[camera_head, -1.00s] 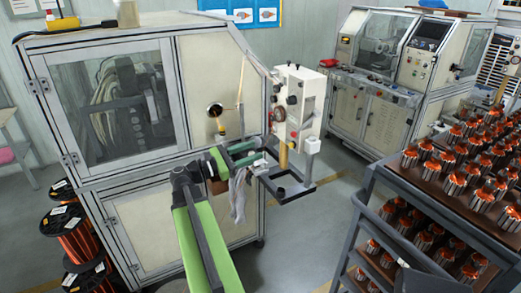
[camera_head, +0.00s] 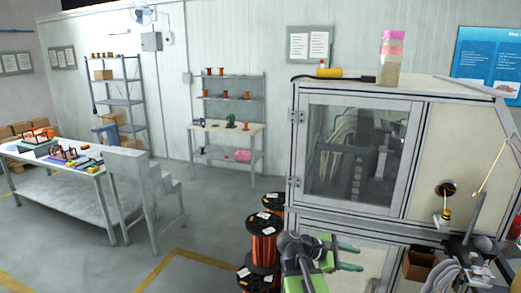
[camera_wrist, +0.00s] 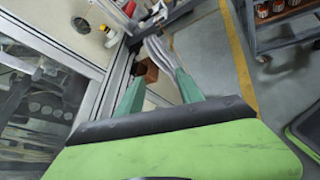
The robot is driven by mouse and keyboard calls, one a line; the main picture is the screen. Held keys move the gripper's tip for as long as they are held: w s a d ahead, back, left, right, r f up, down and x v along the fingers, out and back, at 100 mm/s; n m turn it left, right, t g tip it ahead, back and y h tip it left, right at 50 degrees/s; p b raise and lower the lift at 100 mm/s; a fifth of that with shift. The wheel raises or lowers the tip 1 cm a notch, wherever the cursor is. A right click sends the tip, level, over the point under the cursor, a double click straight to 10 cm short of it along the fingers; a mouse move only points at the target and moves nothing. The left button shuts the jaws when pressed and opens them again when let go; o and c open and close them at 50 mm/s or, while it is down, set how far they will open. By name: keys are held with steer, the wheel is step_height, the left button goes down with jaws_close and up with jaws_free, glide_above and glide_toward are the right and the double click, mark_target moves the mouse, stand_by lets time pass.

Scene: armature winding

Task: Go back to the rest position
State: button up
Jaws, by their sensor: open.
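My gripper (camera_head: 352,256) shows at the bottom of the head view, its two green fingers apart with nothing between them. It is in front of the lower panels of the winding machine (camera_head: 455,140). In the wrist view my gripper (camera_wrist: 160,88) also shows spread green fingers, with a brown box (camera_wrist: 146,70) and grey cloths (camera_wrist: 160,50) beyond them. The brown box also shows at the machine's lower right in the head view (camera_head: 418,265).
Wire spools (camera_head: 263,240) stand on the floor left of the machine, close to my arm. A workbench (camera_head: 60,165) and a grey stepped stand (camera_head: 140,180) are at the left. Open floor lies between. A cart (camera_wrist: 290,40) shows at the wrist view's upper right.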

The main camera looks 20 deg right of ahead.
steer(key=w+a+f+m+y, duration=0.1)
steer(key=a+f+m+y, duration=0.2)
steer(key=a, duration=0.8)
steer(key=w+a+f+m+t+y, duration=0.1)
steer(key=a+f+m+y, duration=0.3)
steer(key=a, duration=0.7)
steer(key=w+a+f+m+t+y, duration=0.1)
steer(key=a+f+m+y, duration=0.2)
steer(key=a+f+y, duration=0.3)
steer(key=a+f, duration=0.1)
steer(key=a, duration=0.4)
steer(key=shift+f, duration=0.25)
